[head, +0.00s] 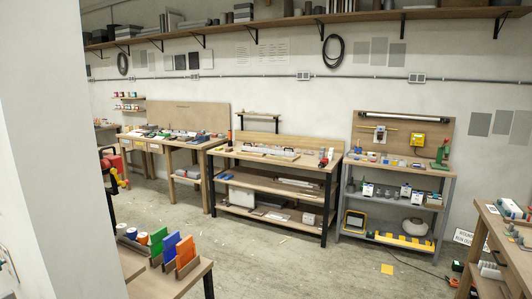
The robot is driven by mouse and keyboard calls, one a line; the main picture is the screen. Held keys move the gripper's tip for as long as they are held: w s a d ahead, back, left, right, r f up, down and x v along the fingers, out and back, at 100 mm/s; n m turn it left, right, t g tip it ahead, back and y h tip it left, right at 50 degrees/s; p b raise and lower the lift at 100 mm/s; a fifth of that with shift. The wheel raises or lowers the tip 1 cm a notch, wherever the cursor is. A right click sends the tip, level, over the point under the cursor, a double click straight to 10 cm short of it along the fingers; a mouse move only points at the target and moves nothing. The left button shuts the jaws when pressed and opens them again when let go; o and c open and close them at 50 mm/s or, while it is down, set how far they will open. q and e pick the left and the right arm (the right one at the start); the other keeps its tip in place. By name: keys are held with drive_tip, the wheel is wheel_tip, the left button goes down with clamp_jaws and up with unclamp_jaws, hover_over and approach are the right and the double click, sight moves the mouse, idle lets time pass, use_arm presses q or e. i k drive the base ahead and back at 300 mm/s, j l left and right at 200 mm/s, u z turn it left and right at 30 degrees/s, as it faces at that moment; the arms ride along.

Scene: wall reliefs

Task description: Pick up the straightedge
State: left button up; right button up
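I cannot pick out the straightedge for certain from this distance. Long pale flat pieces lie on the top of the middle workbench (225,152), near a dark-handled item (289,151), but they are too small to identify. Several long flat pieces (298,183) also lie on that bench's middle shelf. Neither of my grippers shows in the head view.
A white wall or pillar (50,150) blocks the left side. A near table (185,281) holds green, blue and orange upright panels. A tool bench (345,232) stands right of the middle one; another table (487,222) is at the right edge. Floor (290,265) between is mostly clear.

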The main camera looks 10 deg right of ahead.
sight(282, 153)
drive_tip(key=i+l+z, duration=0.65)
drive_tip(key=i, duration=0.25)
drive_tip(key=i+z, duration=0.3)
drive_tip(key=i, duration=0.15)
drive_tip(key=i+u, duration=0.15)
drive_tip(key=i, duration=0.4)
drive_tip(key=i+l+u, duration=0.15)
drive_tip(key=i, duration=0.35)
drive_tip(key=i+l+u, duration=0.15)
drive_tip(key=i, duration=0.4)
drive_tip(key=i+j+u, duration=0.3)
drive_tip(key=i, duration=0.4)
drive_tip(key=i+l+u, duration=0.1)
drive_tip(key=i+u, duration=0.25)
drive_tip(key=i, duration=0.4)
drive_tip(key=i+l+u, duration=0.3)
drive_tip(key=i, duration=0.4)
drive_tip(key=i+j+u, duration=0.1)
drive_tip(key=i, duration=0.6)
drive_tip(key=i+j, duration=0.1)
drive_tip(key=i, duration=0.6)
drive_tip(key=i+j+z, duration=0.1)
drive_tip(key=i+z, duration=0.2)
drive_tip(key=i+j+z, duration=0.25)
drive_tip(key=i, duration=0.25)
